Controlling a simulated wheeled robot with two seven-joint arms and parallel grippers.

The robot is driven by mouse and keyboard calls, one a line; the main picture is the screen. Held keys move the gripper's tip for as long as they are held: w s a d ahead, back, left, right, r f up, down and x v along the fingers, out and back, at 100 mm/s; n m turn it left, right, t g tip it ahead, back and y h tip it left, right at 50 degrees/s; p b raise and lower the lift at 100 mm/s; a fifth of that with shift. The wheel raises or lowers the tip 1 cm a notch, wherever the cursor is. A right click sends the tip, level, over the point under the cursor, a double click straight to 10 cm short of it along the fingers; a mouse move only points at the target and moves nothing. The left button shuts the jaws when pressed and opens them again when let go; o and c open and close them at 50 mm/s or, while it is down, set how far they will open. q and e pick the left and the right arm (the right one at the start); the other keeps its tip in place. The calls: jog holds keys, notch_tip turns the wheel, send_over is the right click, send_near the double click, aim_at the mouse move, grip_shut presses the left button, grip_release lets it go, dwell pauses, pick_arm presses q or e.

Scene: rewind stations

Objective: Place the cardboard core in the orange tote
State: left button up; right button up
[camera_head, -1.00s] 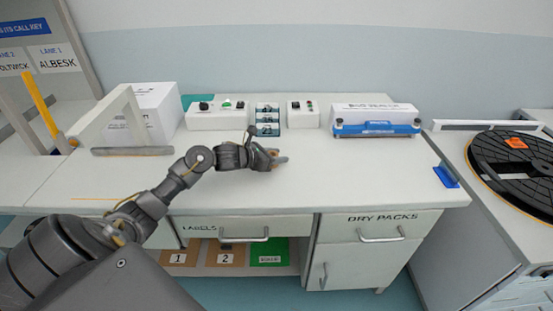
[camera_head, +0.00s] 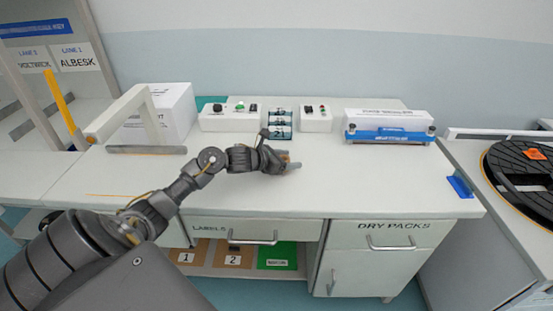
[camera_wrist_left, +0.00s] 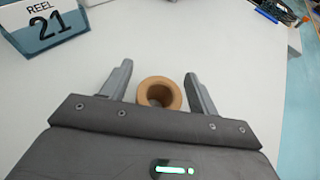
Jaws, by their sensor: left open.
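The cardboard core (camera_wrist_left: 160,92) is a short brown tube with a round open top. In the left wrist view it stands on the white worktop between the two fingers of my left gripper (camera_wrist_left: 160,88). The fingers are open, with a gap showing on each side of it. In the head view my left gripper (camera_head: 291,162) is low over the middle of the worktop, and the core is mostly hidden by it. No orange tote shows in either view. My right gripper is not in view.
White control boxes (camera_head: 316,118) and a blue-and-white sealer (camera_head: 389,127) line the back. A black reel (camera_head: 520,178) lies at right.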

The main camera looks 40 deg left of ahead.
pick_arm(q)
jog(key=p+v, duration=0.2)
jog(key=v, duration=0.9)
jog(key=shift+p, duration=0.35)
jog(key=shift+s+a+r, duration=0.15)
jog(key=shift+s+r, duration=0.05)
jog(key=shift+s, duration=0.25)
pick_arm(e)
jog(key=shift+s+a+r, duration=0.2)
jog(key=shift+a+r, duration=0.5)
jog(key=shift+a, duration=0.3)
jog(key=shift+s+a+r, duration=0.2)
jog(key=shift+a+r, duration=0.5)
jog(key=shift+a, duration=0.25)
